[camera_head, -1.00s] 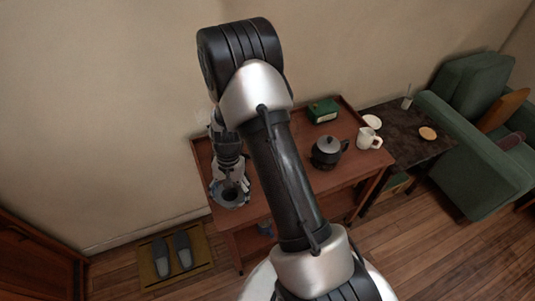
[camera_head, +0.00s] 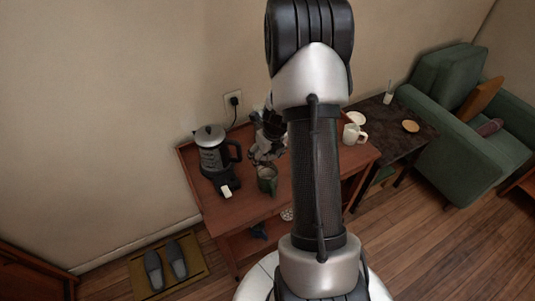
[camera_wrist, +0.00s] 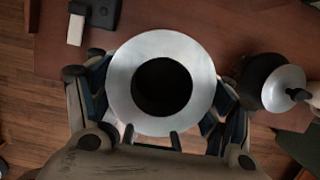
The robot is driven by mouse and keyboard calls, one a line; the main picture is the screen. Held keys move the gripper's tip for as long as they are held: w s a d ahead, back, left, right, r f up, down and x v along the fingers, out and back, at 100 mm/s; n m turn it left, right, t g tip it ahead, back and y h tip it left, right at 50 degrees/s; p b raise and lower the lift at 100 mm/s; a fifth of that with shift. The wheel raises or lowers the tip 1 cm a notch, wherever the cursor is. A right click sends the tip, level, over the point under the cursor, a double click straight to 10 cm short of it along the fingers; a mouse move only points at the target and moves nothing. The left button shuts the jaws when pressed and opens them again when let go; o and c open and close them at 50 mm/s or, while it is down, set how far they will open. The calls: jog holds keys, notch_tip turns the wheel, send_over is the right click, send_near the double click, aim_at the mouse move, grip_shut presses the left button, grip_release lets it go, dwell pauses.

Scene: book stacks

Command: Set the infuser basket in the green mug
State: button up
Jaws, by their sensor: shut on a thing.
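The infuser basket (camera_wrist: 202,85) shows in the wrist view as a wide shiny metal ring with a dark round middle. My gripper (camera_wrist: 160,112) is shut on it, with fingers at both sides of the ring. In the wrist view I cannot make out the mug; the basket and fingers cover much of the middle.
A white mug (camera_head: 351,134) stands at the right. A dark teapot (camera_wrist: 262,72) is right of the basket in the wrist view.

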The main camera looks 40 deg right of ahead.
jog(key=shift+d, duration=0.2)
notch_tip(320, 180, down, 5)
jog(key=b, duration=0.5)
jog(key=shift+r+b, duration=0.1)
jog(key=shift+b, duration=0.3)
jog(key=shift+p, duration=0.55)
dwell(0.5)
jog(key=shift+f, duration=0.25)
jog(key=shift+f+b, duration=1)
jog(key=shift+f, duration=0.15)
jog(key=shift+o, duration=0.2)
jog(key=shift+s+a+f, duration=0.15)
jog(key=shift+s+f, duration=0.05)
jog(key=shift+f, duration=0.15)
jog(key=shift+f, duration=0.1)
jog(key=shift+s+a+f+b, duration=0.15)
jog(key=shift+f+b, duration=0.45)
jog(key=c, duration=0.4)
jog(key=shift+o, duration=1.3)
jog(key=shift+f+b, duration=0.7)
jog(key=shift+f, duration=0.45)
